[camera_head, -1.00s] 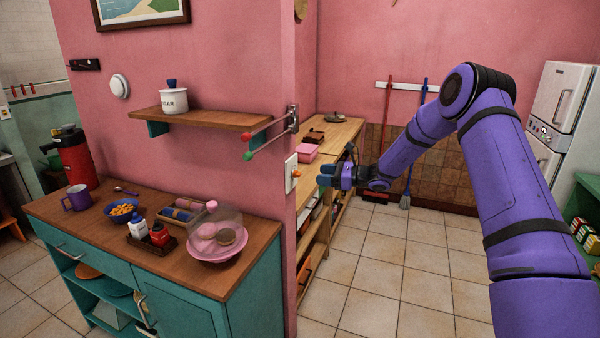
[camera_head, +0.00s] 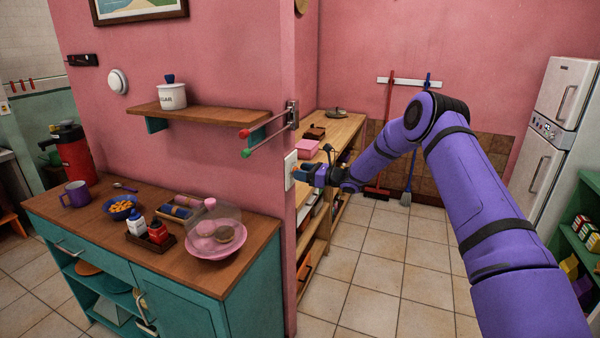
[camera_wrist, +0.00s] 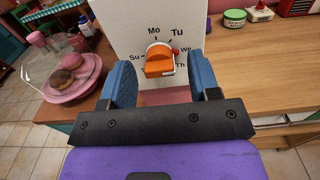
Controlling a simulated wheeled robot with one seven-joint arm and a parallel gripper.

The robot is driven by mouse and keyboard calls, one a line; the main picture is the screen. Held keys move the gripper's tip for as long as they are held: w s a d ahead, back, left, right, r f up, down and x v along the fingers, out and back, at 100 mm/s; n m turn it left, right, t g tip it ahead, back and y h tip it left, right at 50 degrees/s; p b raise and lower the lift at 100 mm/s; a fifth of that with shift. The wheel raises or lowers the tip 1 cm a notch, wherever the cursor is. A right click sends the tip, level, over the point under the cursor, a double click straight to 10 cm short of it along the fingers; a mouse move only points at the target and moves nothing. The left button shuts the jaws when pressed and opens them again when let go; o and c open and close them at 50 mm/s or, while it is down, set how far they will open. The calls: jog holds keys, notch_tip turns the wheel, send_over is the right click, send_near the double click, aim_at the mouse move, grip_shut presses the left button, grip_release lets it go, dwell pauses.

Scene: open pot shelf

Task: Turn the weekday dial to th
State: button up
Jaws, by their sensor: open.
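The weekday dial has a white plate (camera_wrist: 125,22) on the end of the pink wall, and the plate also shows in the head view (camera_head: 290,170). Its orange knob (camera_wrist: 160,65) is in the middle. The labels Su, Mo, Tu, We and Th are readable; lower ones are hidden. A small red mark shows at the knob's right side, near We. My gripper (camera_wrist: 160,84) is open, with one blue fingertip on each side of the knob. I cannot tell whether either touches it. In the head view my gripper (camera_head: 306,174) is at the plate.
A wall rail with red and green knobs (camera_head: 270,132) juts out above the dial. A teal cabinet (camera_head: 190,300) with a pink cake dish (camera_head: 215,252) stands left. A wooden shelf counter (camera_head: 340,130) lies behind my gripper. The tiled floor is clear.

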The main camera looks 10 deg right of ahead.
jog(key=shift+w+a, duration=0.35)
jog(key=shift+a, duration=0.2)
jog(key=c, duration=0.9)
jog(key=m, duration=0.4)
jog(key=shift+d+m, duration=0.1)
jog(key=shift+m, duration=2.3)
